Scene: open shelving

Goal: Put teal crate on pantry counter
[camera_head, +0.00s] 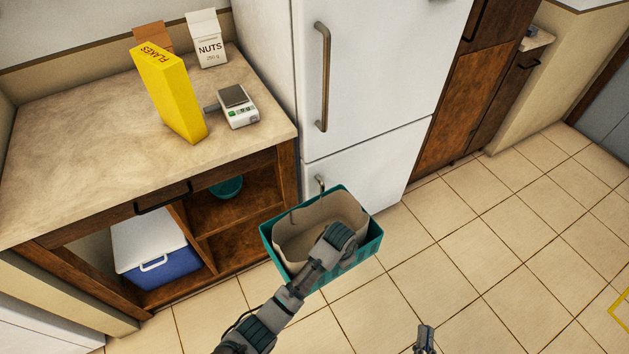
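The teal crate (268,243) hangs in front of the counter and fridge, clear of the floor as far as I can tell. It has a beige lining (296,230) and looks empty. My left arm comes up from the bottom and its wrist lies over the crate's near right side. The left fingers are hidden there, but the crate appears held by them. My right gripper (425,336) shows only as a small dark tip at the bottom edge, apart from the crate; its opening is unclear. The pantry counter (75,145) is a beige top at the left.
A yellow flakes box (172,95), a white nuts carton (207,40), a brown box (152,36) and a scale (238,107) stand toward the counter's back and right. Its left and front are clear. Below are a blue cooler (160,274) and teal bowl (228,187). A fridge (375,80) stands right.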

